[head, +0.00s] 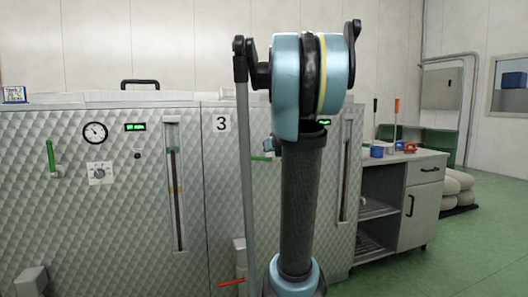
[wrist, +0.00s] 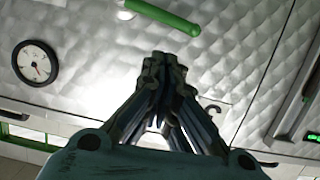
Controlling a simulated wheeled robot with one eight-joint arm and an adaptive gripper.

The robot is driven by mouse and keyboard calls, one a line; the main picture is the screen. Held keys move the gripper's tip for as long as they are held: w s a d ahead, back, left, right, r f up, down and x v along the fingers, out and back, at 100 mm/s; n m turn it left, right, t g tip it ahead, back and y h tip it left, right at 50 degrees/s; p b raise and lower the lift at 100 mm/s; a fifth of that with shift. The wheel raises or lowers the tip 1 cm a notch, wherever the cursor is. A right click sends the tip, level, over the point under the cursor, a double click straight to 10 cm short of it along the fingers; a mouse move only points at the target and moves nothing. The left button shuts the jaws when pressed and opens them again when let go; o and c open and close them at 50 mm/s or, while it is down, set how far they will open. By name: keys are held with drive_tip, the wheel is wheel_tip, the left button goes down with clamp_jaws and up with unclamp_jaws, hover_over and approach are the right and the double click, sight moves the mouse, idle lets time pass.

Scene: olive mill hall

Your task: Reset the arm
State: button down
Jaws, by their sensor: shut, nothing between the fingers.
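My arm stands upright in the middle of the head view, with a blue joint at the top and a dark link below it. My gripper (wrist: 162,62) shows in the wrist view with its fingers together and nothing between them. Behind it is the quilted metal front of a machine (wrist: 225,70), with a green handle (wrist: 165,15) and a round dial (wrist: 35,63). The gripper is not clearly visible in the head view, where my arm blocks part of the machine.
The metal machine (head: 60,215) fills the left and middle. A grey cabinet (head: 425,185) stands to the right, with a blue item (head: 377,151) and a red item (head: 410,148) on top. Pale sacks (head: 457,190) lie beyond it. Green floor (head: 480,245) is clear at the right.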

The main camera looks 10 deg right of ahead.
drive_tip(key=shift+s+d+r, duration=0.1)
drive_tip(key=shift+s, duration=0.25)
